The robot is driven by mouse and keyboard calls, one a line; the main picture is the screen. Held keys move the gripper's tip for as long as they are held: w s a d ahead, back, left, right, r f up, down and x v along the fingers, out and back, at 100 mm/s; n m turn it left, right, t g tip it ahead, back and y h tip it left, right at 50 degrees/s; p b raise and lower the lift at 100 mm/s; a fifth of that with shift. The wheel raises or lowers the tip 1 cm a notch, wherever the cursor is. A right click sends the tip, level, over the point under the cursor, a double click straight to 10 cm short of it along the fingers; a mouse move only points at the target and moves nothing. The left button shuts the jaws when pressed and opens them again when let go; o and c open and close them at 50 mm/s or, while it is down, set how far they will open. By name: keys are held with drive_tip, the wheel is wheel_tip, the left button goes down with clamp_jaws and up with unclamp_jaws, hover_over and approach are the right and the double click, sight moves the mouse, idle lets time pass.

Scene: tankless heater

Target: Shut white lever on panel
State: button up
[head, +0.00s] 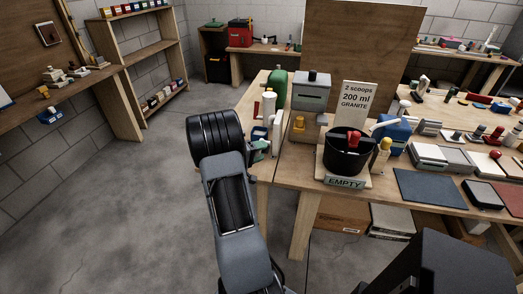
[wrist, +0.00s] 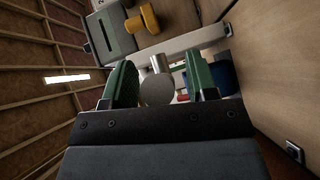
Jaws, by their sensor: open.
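My gripper (head: 262,147) is in front of the left table edge, left of the grey box (head: 311,91) with a dark slot and a yellow part (head: 299,123). In the wrist view the green fingers (wrist: 160,88) are apart, with a pale grey cylinder (wrist: 157,90) showing between them; I cannot tell whether it is touched. The grey box also shows above in the wrist view (wrist: 115,35). I cannot clearly pick out a white lever on a panel. A white handle-like bar (head: 386,123) shows near a blue container (head: 394,137).
White cylinders (head: 269,106) stand close by my gripper. A tall wooden board (head: 360,45) rises behind. The floor (head: 130,215) at left is clear.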

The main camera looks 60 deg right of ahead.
drive_tip(key=shift+s+d+f, duration=0.1)
drive_tip(key=shift+s+d, duration=0.15)
drive_tip(key=shift+d, duration=0.2)
drive_tip(key=shift+c, duration=0.3)
clamp_jaws()
